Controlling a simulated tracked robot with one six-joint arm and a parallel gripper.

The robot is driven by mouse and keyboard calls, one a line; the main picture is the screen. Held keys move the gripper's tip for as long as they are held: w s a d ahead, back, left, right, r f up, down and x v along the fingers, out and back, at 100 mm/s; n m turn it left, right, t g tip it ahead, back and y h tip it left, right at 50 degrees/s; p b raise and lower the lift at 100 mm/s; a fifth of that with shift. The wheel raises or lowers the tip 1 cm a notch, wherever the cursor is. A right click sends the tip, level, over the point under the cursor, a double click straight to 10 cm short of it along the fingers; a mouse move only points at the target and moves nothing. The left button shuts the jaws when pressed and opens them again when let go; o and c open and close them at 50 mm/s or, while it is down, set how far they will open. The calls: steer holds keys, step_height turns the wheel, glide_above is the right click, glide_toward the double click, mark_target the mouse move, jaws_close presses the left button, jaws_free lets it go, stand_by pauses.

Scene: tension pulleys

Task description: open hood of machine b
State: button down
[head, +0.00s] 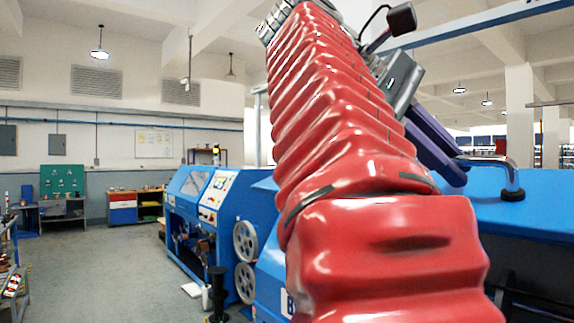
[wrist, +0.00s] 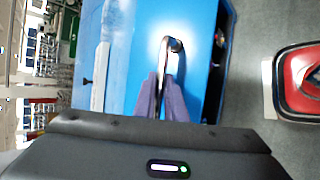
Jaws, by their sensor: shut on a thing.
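The blue hood (head: 545,195) of the near machine fills the right of the head view, behind my arm. A letter B, partly hidden by my arm, shows low on the machine's front (head: 287,302). A chrome bar handle (head: 512,178) stands on the hood. My gripper (head: 456,176) has purple fingers and reaches the handle from the upper left. In the wrist view my gripper (wrist: 162,88) is shut on the handle (wrist: 172,45), with one finger on each side of its bar. The blue hood (wrist: 205,60) lies beneath. The hood's lower edges are mostly hidden.
Another blue machine (head: 200,195) with a control panel stands left of my arm, beside grey pulley wheels (head: 245,240). A dark spool stand (head: 217,290) is on the floor near it. The grey floor (head: 100,270) at left is largely clear. A green board (head: 62,180) stands farther back.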

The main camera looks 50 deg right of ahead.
steer(key=c, duration=1.8)
jaws_free()
steer(key=shift+c, duration=0.3)
